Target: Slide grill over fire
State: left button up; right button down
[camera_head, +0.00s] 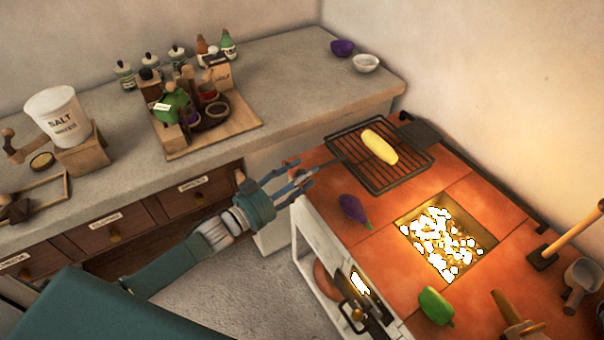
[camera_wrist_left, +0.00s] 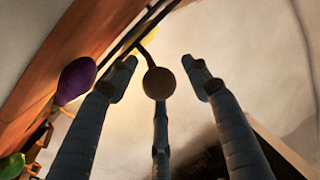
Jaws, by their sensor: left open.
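The dark wire grill (camera_head: 360,163) lies on the far left part of the orange tiled hearth, with a yellow corn cob (camera_head: 379,146) on it. Its handle ends in a round brown knob (camera_head: 293,162) beyond the hearth's left edge. The fire (camera_head: 440,240) glows in a square pit, nearer and to the right of the grill. My left gripper (camera_head: 306,174) is open beside the handle end. In the left wrist view, the knob (camera_wrist_left: 158,83) appears between the spread fingers (camera_wrist_left: 160,88); contact cannot be told. My right gripper is not in view.
A dark block (camera_head: 420,132) stands behind the grill. A stone counter (camera_head: 290,75) with jars is at the back left. The oven front (camera_head: 335,255) is below.

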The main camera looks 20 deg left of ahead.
pick_arm(q)
grip_shut()
jog(key=shift+d, duration=0.1)
